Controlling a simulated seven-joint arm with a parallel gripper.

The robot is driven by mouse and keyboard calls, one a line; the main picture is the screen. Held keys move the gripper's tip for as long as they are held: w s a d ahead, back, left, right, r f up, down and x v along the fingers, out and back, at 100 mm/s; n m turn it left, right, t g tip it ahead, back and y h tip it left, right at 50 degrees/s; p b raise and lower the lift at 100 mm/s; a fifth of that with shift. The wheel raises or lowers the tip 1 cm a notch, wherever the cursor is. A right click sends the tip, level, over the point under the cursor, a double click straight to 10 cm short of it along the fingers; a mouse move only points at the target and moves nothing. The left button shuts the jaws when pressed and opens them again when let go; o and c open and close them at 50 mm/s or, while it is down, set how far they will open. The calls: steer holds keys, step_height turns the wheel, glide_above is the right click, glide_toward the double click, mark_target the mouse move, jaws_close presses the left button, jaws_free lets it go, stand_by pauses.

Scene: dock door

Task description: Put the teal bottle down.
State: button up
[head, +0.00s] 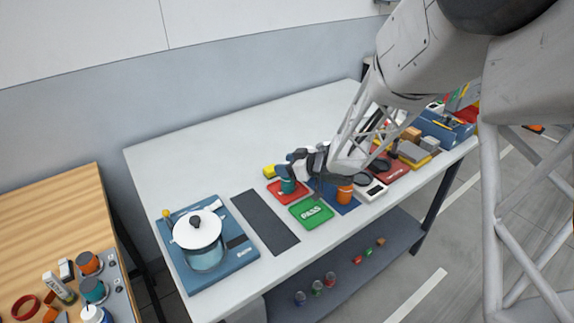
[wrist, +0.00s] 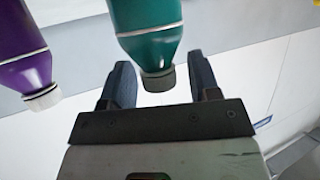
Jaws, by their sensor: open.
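The teal bottle (wrist: 150,38) shows in the wrist view with its dark cap toward my gripper (wrist: 160,85). The cap lies between the two dark fingers in that picture, with a gap on each side. The fingers are apart and hold nothing. In the head view my gripper (head: 283,166) is low over the table, above a small teal object (head: 288,186) by the red mat (head: 275,194). This may be the teal bottle, but the gripper partly hides it.
A purple bottle (wrist: 25,65) is left of the teal one. The table (head: 200,150) also holds a green mat (head: 311,212), an orange cup (head: 345,193), a dark strip (head: 264,222) and a pot (head: 198,240). The table's back left is clear.

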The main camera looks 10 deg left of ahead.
steer(key=shift+r, duration=0.1)
steer(key=v, duration=1.2)
steer(key=shift+s, duration=0.1)
stand_by(0.8)
steer(key=d+r+m+t+h, duration=0.55)
steer(key=d+r+h, duration=0.2)
steer(key=d, duration=0.35)
steer(key=s+d+r+m+h, duration=0.4)
steer(key=s+d+h, duration=0.1)
steer(key=s+d, duration=0.3)
steer(key=s+d+m+g, duration=0.1)
steer(key=s+m+g, duration=0.3)
steer(key=s, duration=2.1)
steer(key=g, duration=0.4)
steer(key=shift+d+r, duration=0.4)
